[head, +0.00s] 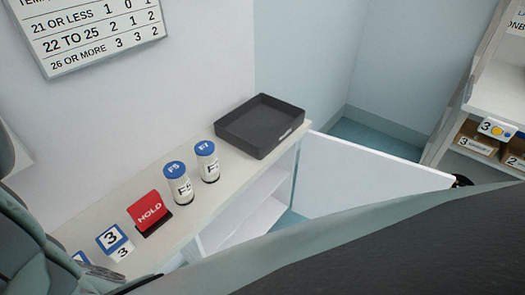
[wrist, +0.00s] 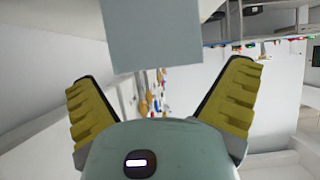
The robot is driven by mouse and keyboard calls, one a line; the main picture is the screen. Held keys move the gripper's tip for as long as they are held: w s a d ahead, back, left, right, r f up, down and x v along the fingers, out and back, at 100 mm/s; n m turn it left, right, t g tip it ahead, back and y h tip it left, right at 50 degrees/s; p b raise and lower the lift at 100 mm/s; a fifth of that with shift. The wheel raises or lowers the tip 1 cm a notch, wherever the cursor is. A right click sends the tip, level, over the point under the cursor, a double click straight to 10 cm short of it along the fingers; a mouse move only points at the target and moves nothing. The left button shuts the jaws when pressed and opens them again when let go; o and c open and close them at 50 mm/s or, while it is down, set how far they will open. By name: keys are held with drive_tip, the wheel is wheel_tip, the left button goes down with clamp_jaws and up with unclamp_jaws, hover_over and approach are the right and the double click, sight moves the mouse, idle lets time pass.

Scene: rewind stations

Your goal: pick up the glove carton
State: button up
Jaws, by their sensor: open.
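I cannot make out a glove carton in either view. My gripper (wrist: 161,78) shows in the wrist view with its two yellow ribbed fingers spread wide. It is open, and I see nothing held between the fingers. A plain pale grey panel (wrist: 151,35) hangs into the top of that view beyond the fingers; I cannot tell what it is. In the head view my own body covers the lower right and the left edge, and the gripper is not clearly visible.
A counter (head: 95,215) along the wall holds a black tray (head: 232,134), bottles (head: 179,188) (head: 208,167) with blue caps, and a red HOLD sign (head: 149,213). A white door panel (head: 365,178) stands out beside it. Shelving at right holds brown bins (head: 478,143).

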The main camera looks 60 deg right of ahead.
drive_tip(key=x, duration=0.3)
drive_tip(key=shift+r+p, duration=0.15)
drive_tip(key=shift+p, duration=0.15)
drive_tip(key=shift+a+f, duration=0.3)
drive_tip(key=shift+a, duration=0.05)
drive_tip(key=c, duration=1.4)
